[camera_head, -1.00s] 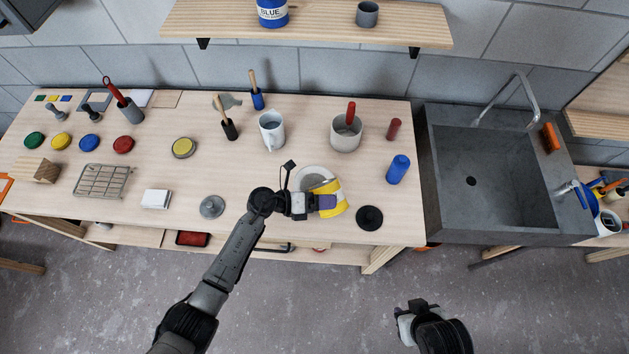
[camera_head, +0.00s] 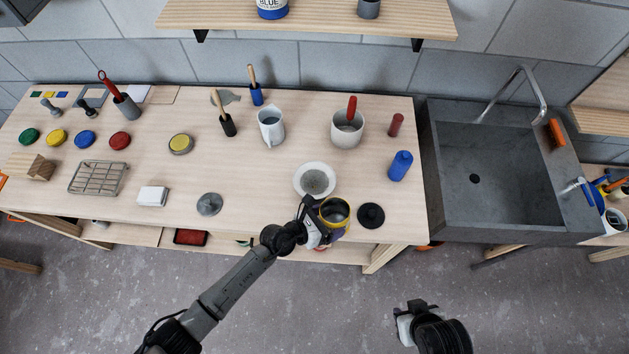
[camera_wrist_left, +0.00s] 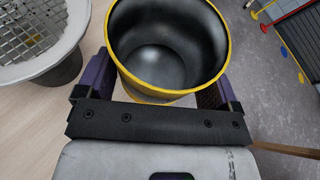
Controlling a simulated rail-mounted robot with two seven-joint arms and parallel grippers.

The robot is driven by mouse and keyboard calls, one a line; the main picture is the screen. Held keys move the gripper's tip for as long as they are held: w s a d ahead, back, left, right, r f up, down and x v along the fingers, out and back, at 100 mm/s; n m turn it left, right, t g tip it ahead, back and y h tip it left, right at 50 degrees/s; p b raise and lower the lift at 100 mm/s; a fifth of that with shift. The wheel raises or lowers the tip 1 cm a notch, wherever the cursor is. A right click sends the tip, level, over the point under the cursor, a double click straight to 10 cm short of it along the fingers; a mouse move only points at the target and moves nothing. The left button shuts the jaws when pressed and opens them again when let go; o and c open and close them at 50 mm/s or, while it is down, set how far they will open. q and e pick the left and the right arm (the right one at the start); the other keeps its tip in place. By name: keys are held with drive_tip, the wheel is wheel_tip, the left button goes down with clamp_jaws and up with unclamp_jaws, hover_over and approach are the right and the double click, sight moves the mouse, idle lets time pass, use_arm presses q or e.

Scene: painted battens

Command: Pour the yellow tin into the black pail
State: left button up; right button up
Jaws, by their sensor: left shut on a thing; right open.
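The yellow tin (camera_head: 334,212) is shut in my left gripper (camera_head: 322,222) near the worktop's front edge, roughly upright with its mouth up. In the left wrist view the tin (camera_wrist_left: 170,45) sits between the purple fingers (camera_wrist_left: 158,92); its inside looks bare and grey, with dark patches on the wall. A white-rimmed strainer with grey mesh (camera_head: 314,181) stands just behind the tin. In the left wrist view a dark vessel (camera_wrist_left: 62,72), apparently the black pail, shows under the strainer; its inside is hidden. My right gripper (camera_head: 404,322) is open and empty, in front of the worktop.
A black lid-like disc (camera_head: 371,216) lies right of the tin, and a grey lid (camera_head: 209,204) lies to the left. A blue bottle (camera_head: 400,166), a grey pot (camera_head: 347,130) and a white jug (camera_head: 271,126) stand behind. The sink (camera_head: 490,165) is at right.

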use_arm(q)
drive_tip(key=shift+d+f, duration=0.1)
drive_tip(key=shift+f, duration=0.25)
drive_tip(key=shift+s+m+t, duration=0.2)
drive_tip(key=shift+m+t, duration=0.1)
drive_tip(key=shift+s+d+f+m+p, duration=0.1)
drive_tip(key=shift+s+d+m+p, duration=0.15)
drive_tip(key=shift+m+p, duration=0.2)
drive_tip(key=shift+s+r+t+p, duration=0.1)
drive_tip(key=shift+r+t+p, duration=0.2)
drive_tip(key=shift+r+p, duration=0.2)
wheel_tip(320, 180, up, 5)
drive_tip(key=p, duration=0.5)
drive_tip(key=shift+f, duration=0.15)
